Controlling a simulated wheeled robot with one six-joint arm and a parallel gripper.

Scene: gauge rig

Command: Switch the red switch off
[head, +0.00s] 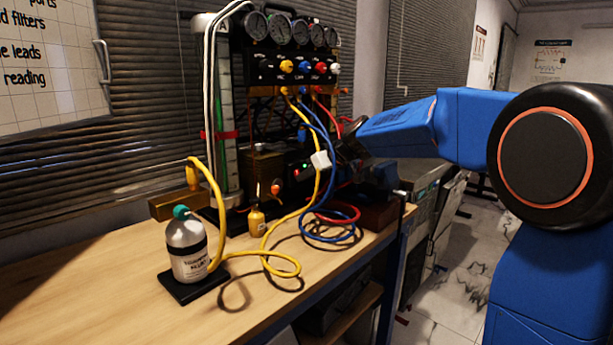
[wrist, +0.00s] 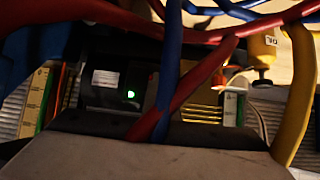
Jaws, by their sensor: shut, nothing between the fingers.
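A dark box with a lit green lamp (head: 305,165) stands at the back of the bench, under the gauge panel. The lit green lamp also shows in the wrist view (wrist: 131,95). A small red spot (head: 296,172) is by the lamp in the head view; I cannot tell whether it is the red switch, and its position is not readable. My gripper (head: 321,160) is shut and empty, with its pale tip close to the box, right of the lamp. I cannot tell whether it touches. In the wrist view the grey gripper end (wrist: 150,150) fills the bottom and hides part of the box.
Blue hoses (head: 326,130), a red hose (head: 335,118) and a yellow hose (head: 268,245) hang around my gripper; several cross the wrist view. A white bottle (head: 187,250) stands at the front left on a black plate. The bench's front middle is mostly clear.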

